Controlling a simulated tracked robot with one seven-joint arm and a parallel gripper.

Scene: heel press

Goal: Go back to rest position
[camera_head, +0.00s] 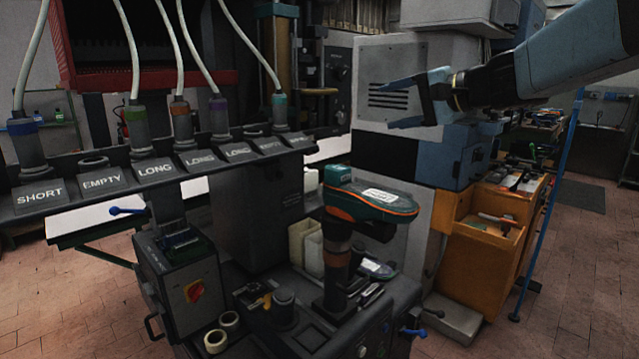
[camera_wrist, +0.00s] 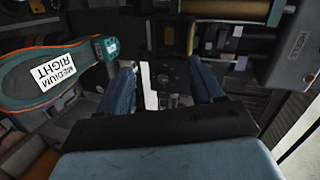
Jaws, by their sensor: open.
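My gripper (camera_head: 388,104) is at the upper right of the head view, at the end of my blue-grey arm. Its two blue fingers are apart, with nothing between them. In the wrist view the open fingers (camera_wrist: 168,88) point away from the camera. A teal and orange shoe-shaped piece (camera_head: 370,203) sits on top of the press post, below and left of my gripper and apart from it. The wrist view shows this piece (camera_wrist: 50,75) at the left, with a label reading "MEDIUM RIGHT".
A rail of labelled tube holders (camera_head: 155,170) runs across the left. A control box with a red switch (camera_head: 190,290) stands below it. Tape rolls (camera_head: 222,330) lie on the machine base (camera_head: 300,335). An orange cabinet (camera_head: 490,240) and a blue pole (camera_head: 550,200) stand at the right.

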